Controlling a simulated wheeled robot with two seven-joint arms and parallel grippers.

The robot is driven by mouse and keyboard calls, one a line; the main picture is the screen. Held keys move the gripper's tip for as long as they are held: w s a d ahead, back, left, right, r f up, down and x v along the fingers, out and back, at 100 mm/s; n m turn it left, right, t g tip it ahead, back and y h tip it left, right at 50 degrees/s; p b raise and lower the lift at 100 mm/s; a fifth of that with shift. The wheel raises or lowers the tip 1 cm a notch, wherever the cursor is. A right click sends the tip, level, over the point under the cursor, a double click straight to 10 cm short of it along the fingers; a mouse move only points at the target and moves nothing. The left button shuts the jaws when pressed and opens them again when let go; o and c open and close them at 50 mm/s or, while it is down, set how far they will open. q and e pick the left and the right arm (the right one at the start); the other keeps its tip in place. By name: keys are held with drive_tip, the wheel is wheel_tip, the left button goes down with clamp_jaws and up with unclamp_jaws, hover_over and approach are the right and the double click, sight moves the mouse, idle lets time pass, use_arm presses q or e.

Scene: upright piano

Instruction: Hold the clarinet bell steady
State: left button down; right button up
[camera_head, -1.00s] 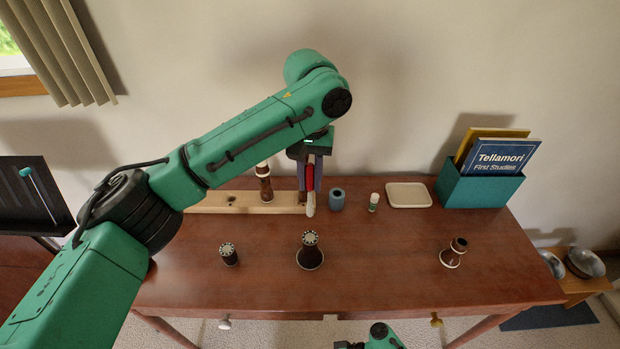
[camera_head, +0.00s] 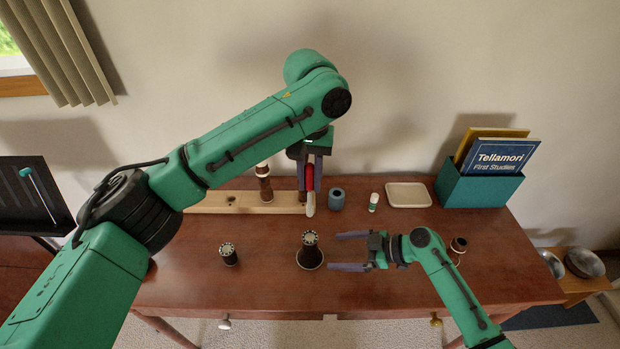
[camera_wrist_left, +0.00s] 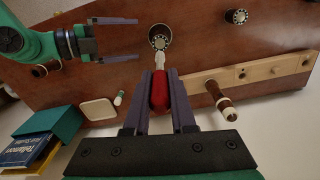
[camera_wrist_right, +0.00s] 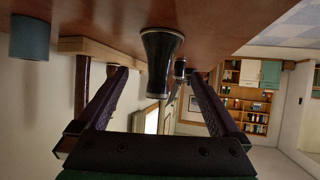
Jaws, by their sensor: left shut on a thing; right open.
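The dark clarinet bell (camera_head: 310,256) stands upright on the table, flared end down with a pale patterned top; it also shows in the left wrist view (camera_wrist_left: 160,38) and right wrist view (camera_wrist_right: 160,65). My right gripper (camera_head: 336,252) is open, low over the table just right of the bell. Its fingers point left at the bell, which lines up between them, apparently just beyond the fingertips. My left gripper (camera_head: 309,186) is shut on a red, white-tipped tool (camera_wrist_left: 159,92) behind the bell, tip downward.
A short dark joint (camera_head: 228,254) stands left of the bell. Behind is a wooden rack (camera_head: 245,202) with a dark joint (camera_head: 264,184) on it. A blue-grey cup (camera_head: 337,199), small tube (camera_head: 374,202) and pale tray (camera_head: 408,195) stand behind. Another flared piece (camera_head: 458,245) is partly behind my right arm.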

sight(318, 251)
drive_tip(key=x, duration=0.9)
drive_tip(key=shift+c, duration=0.3)
drive_tip(key=shift+o, duration=0.3)
drive_tip(key=shift+c, duration=0.3)
drive_tip(key=c, duration=1.4)
drive_tip(key=shift+c, duration=0.3)
